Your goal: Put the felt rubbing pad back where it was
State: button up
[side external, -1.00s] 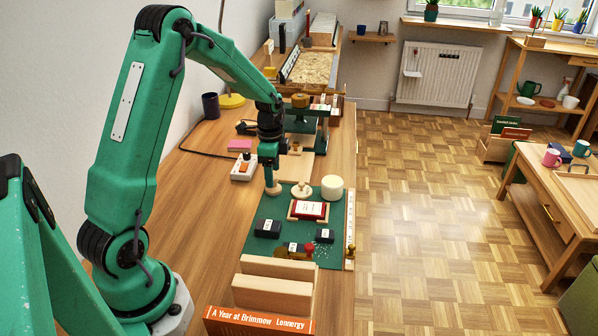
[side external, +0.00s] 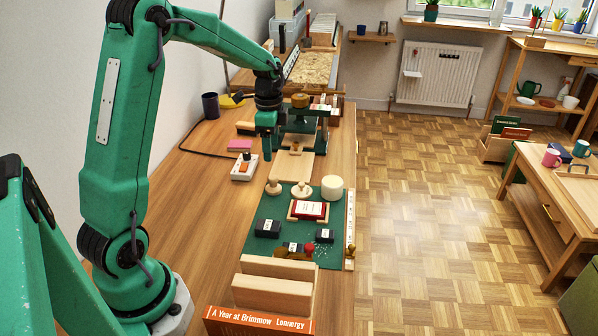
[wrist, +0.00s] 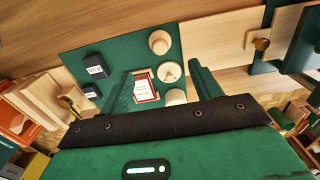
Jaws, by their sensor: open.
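A round tan wooden piece with a knob (side external: 273,187), which I take to be the felt rubbing pad, stands upright near the left back corner of the green mat (side external: 256,222). It also shows in the wrist view (wrist: 159,42). A paler, wider disc with a knob (side external: 301,190) stands just right of it, apart from it. A cream cylinder (side external: 332,187) stands further right. My gripper (side external: 267,157) is open and empty, raised above and behind the knobbed piece. In the wrist view, my fingers (wrist: 161,70) are spread, with nothing between them. The underside of the pad is hidden.
A red-edged card in a wooden frame (side external: 308,210) and dark blocks (side external: 268,229) lie on the mat. A green press (side external: 303,135) stands behind. A white switch box (side external: 244,167) is left of my gripper. Wooden blocks (side external: 273,290) stand in front.

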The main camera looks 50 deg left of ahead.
jog(key=shift+d+r, duration=0.1)
jog(key=s+d+r+n+t, duration=0.3)
jog(key=s+d+r+n, duration=0.1)
jog(key=s+d+r, duration=0.55)
jog(key=s+d+r+n+t, duration=0.1)
jog(key=s+d+n+t, duration=0.1)
jog(key=s+d+n, duration=0.3)
jog(key=shift+s+d+r+t, duration=0.3)
jog(key=shift+s+d, duration=1.55)
jog(key=shift+s, duration=0.55)
